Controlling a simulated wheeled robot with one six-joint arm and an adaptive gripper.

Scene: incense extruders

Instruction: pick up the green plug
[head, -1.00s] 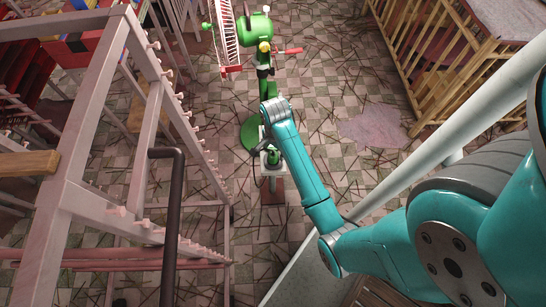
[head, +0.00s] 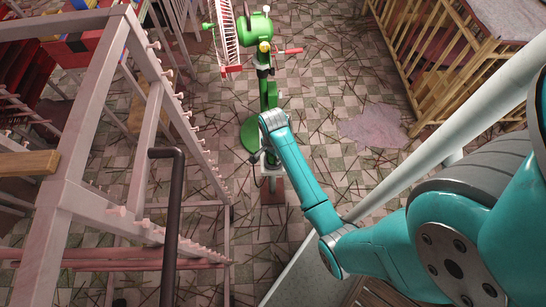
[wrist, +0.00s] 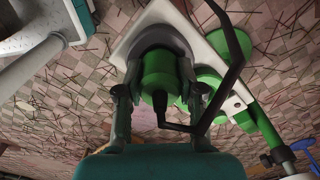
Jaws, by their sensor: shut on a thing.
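The green plug (wrist: 158,70) is a short green cylinder with a black tip, in the middle of the wrist view. It sits at a round grey opening in a white plate (wrist: 127,47); I cannot tell how deep it is seated. My gripper (wrist: 157,80) has one dark finger on each side of the plug and is shut on it. A black bent handle or cable (wrist: 236,55) runs beside the plug. In the head view my arm hides the plug, and my gripper (head: 267,162) shows only in part.
A green machine (head: 260,28) with a red handle stands just beyond, and its green parts are close on the right in the wrist view. A pale peg rack (head: 150,125) stands at left. A wooden rack (head: 445,60) is at far right.

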